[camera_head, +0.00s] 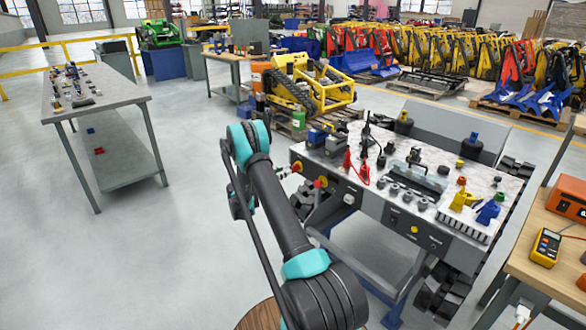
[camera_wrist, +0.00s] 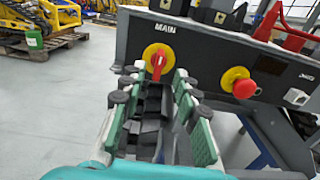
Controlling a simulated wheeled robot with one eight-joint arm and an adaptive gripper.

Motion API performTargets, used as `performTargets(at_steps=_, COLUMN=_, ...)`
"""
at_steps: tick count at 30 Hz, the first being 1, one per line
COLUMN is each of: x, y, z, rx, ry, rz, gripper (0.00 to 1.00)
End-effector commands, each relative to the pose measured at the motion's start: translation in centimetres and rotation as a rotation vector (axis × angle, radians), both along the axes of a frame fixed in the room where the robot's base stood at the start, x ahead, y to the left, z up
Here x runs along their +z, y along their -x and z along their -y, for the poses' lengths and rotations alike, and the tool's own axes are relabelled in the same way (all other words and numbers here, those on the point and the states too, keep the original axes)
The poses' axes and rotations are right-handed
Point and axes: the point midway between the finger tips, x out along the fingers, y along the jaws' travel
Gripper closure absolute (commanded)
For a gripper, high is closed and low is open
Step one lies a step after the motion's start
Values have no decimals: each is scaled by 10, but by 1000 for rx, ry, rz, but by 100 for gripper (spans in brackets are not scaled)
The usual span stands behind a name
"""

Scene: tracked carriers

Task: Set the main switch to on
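The main switch (camera_wrist: 158,60) is a red handle on a round yellow plate, under the label MAIN on the dark front panel of the carrier. Its handle stands close to upright in the wrist view. The switch also shows small in the head view (camera_head: 297,168), and I cannot read on or off marks. No clear contact shows, and the remaining distance is hard to tell. The gripper is mostly hidden behind my arm in the head view.
A red push button (camera_wrist: 243,89) on a yellow plate sits right of the switch. Red clips and cables (camera_head: 362,168) lie on the carrier top. A grey table (camera_head: 120,94) stands left, a wooden bench (camera_head: 545,225) right. Floor between the table and my arm is clear.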

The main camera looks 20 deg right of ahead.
Motion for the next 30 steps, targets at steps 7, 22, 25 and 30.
performTargets(at_steps=7, x=0, y=-16, z=45, rx=-2, ry=0, rz=0, gripper=69)
performTargets(at_steps=22, x=0, y=-27, z=74, rx=1, ry=0, rz=0, gripper=69)
performTargets(at_steps=25, x=0, y=-27, z=74, rx=1, ry=0, rz=1, gripper=69)
performTargets(at_steps=30, x=0, y=-27, z=74, rx=1, ry=0, rz=0, gripper=88)
